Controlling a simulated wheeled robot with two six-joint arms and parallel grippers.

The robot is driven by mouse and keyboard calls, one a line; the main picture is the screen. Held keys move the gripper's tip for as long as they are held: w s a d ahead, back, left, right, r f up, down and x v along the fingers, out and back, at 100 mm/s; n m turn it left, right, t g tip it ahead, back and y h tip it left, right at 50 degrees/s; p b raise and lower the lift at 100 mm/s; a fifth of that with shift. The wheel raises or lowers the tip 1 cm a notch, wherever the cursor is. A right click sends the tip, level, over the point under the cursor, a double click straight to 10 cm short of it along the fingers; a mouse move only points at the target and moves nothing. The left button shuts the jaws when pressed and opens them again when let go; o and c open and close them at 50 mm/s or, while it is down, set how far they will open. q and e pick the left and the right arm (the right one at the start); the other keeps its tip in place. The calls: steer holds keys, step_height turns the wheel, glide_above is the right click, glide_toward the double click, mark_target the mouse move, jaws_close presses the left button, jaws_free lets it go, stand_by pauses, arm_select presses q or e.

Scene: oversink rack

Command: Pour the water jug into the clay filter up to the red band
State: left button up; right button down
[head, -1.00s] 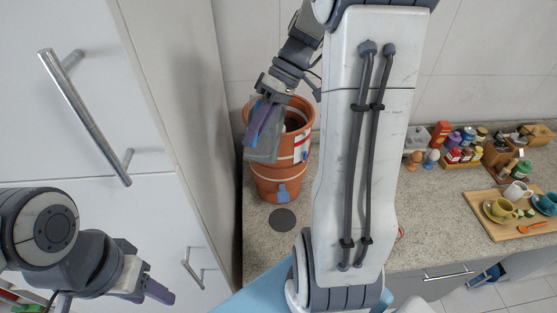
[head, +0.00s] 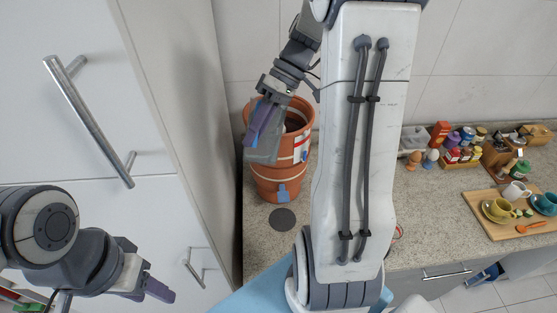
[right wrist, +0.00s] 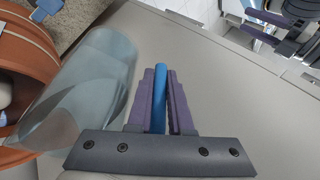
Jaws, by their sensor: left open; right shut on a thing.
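The clay filter (head: 278,187) is a terracotta pot with pale bands and a blue tap, standing on the counter by the tall cabinet. Its opening is dark inside, and I cannot read the water level against the red band. My right gripper (head: 262,122) is over the filter's left rim, shut on the blue handle (right wrist: 161,95) of the clear grey jug (head: 262,150). The jug (right wrist: 85,85) is tilted beside the filter's opening in the right wrist view; I cannot tell whether water is running. My left gripper (head: 157,287) is open and empty before the cabinet, at lower left.
A dark round disc (head: 282,219) lies on the counter in front of the filter. A wooden tray (head: 513,232) with cups is at the right, with jars (head: 465,140) behind it. The tall white cabinet (head: 190,150) closes off the left side. My right arm hides the middle counter.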

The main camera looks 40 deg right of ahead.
steer(key=shift+r, duration=0.1)
stand_by(0.4)
steer(key=shift+d+y+p, duration=0.1)
steer(key=shift+y+p, duration=0.2)
steer(key=shift+p, duration=0.15)
steer(key=shift+r, duration=0.1)
stand_by(0.5)
steer(key=shift+w+r+p, duration=0.1)
steer(key=shift+p, duration=0.35)
steer(key=shift+g, duration=0.3)
stand_by(0.4)
steer(key=shift+d+r+y+p, duration=0.1)
steer(key=shift+y+p, duration=0.3)
steer(key=shift+p, duration=0.05)
steer(key=shift+w+r, duration=0.1)
stand_by(0.5)
steer(key=shift+d+r+m+g+p, duration=0.1)
steer(key=shift+m+g+p, duration=0.2)
steer(key=shift+p, duration=0.15)
